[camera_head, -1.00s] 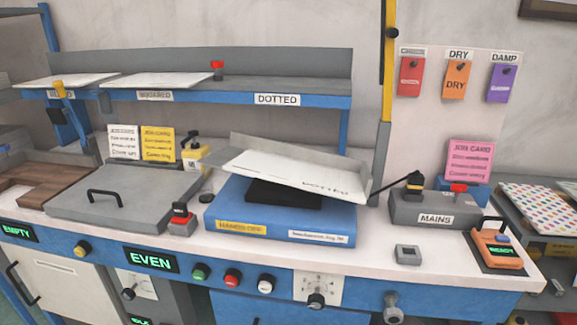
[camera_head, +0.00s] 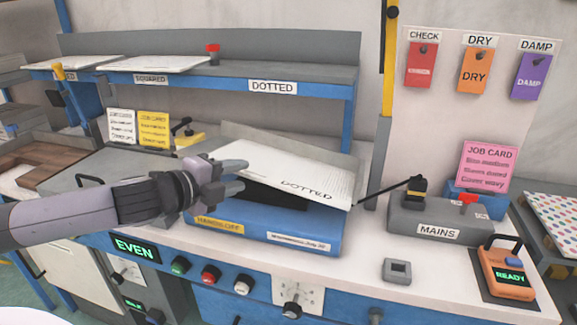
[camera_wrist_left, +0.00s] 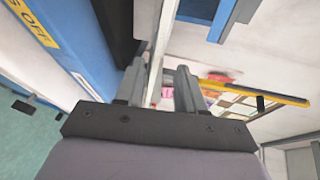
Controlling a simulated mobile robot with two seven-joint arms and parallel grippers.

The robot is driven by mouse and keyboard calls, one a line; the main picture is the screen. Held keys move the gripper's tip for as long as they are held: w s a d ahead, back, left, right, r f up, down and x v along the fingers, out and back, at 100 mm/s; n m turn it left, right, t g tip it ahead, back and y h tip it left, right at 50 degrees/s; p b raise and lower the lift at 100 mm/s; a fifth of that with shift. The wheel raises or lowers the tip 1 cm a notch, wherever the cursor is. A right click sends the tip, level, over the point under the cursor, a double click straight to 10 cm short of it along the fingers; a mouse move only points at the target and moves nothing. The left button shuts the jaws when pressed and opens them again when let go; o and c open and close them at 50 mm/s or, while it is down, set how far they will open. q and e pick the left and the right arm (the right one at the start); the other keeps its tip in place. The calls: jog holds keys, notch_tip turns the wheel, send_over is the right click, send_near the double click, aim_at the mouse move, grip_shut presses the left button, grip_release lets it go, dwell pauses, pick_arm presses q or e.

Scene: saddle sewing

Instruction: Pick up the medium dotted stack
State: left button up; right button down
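The dotted stack (camera_head: 300,172), a white sheet pile marked DOTTED, lies tilted on a grey tray with a raised back wall, above a black block on a blue base (camera_head: 265,228). My left gripper (camera_head: 238,176) is at the stack's left end, with its fingers apart, one above the other. In the left wrist view, the stack's white edge (camera_wrist_left: 160,50) runs between the two fingers (camera_wrist_left: 158,88). The fingers look open around it, and I cannot tell whether either touches it. My right gripper is not in view.
A shelf (camera_head: 315,75) labelled SQUARED and DOTTED stands behind, with white stacks on its left part. A grey MAINS box (camera_head: 438,222) with a lever is to the right, beside a pink job card (camera_head: 486,167). An orange READY device (camera_head: 506,270) sits at the far right.

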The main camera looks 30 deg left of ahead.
aim_at(258, 171)
pick_arm(q)
jog(key=shift+w+f, duration=0.1)
jog(key=shift+w, duration=0.15)
jog(key=shift+w+d+f, duration=0.15)
jog(key=shift+w+f, duration=0.05)
jog(key=shift+w, duration=0.35)
jog(key=shift+p+x, duration=0.4)
jog(key=shift+x, duration=0.4)
jog(key=shift+f+p+x, duration=0.2)
jog(key=shift+p+x, duration=0.2)
jog(key=shift+x, duration=1.45)
jog(key=shift+s, duration=0.15)
grip_shut()
jog(key=shift+r, duration=0.1)
